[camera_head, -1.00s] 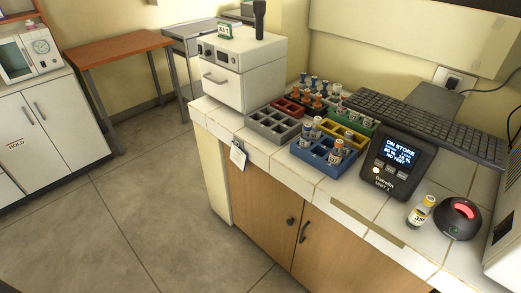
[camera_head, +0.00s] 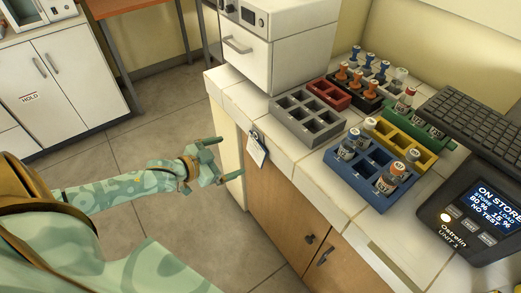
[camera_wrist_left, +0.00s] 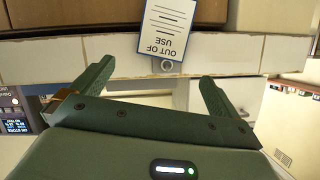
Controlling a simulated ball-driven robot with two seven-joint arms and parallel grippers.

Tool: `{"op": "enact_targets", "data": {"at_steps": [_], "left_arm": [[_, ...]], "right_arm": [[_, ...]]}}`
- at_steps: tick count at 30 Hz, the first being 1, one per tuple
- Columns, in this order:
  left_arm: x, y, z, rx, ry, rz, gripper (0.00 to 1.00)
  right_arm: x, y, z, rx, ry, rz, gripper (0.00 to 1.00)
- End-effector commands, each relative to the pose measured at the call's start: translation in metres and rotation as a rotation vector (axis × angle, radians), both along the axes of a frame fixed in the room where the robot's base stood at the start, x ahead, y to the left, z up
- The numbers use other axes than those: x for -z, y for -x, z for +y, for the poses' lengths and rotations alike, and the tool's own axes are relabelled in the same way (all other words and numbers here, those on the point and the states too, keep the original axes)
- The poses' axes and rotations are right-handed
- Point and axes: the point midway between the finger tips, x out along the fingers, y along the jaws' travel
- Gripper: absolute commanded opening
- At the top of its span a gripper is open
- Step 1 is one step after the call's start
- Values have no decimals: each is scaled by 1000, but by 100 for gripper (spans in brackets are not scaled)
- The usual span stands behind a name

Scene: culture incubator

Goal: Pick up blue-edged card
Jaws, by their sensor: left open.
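My right gripper is not in view.
The counter (camera_head: 238,101) holds a grey rack (camera_head: 290,118), a blue rack (camera_head: 345,172) with vials, other coloured racks, a white drawer unit (camera_head: 250,60), a keyboard (camera_head: 470,120) and a display unit (camera_head: 470,220). Wooden cupboard doors are below. Floor at left is free.

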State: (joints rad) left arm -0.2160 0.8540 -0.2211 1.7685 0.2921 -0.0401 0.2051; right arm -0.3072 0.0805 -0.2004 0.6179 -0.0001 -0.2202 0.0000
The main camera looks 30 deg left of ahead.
Motion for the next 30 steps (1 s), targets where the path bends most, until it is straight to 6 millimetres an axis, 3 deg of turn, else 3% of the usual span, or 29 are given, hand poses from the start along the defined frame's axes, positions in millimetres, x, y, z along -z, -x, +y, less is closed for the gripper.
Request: {"op": "enact_targets", "data": {"at_steps": [1,4,13,19,29,30], "left_arm": [[11,-13,-3,0,1,-1,100],[18,-31,-9,-1,-1,1,100],[27,-59,-16,-1,-1,1,100],[39,-89,-23,-2,-1,2,100],[38,-98,-26,-1,-2,1,100],[38,-98,-26,-1,-2,1,89]], "right_arm": [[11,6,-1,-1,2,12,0],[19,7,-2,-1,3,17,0],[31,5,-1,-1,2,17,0],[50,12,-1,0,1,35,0],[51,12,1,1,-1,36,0],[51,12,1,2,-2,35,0]]}}
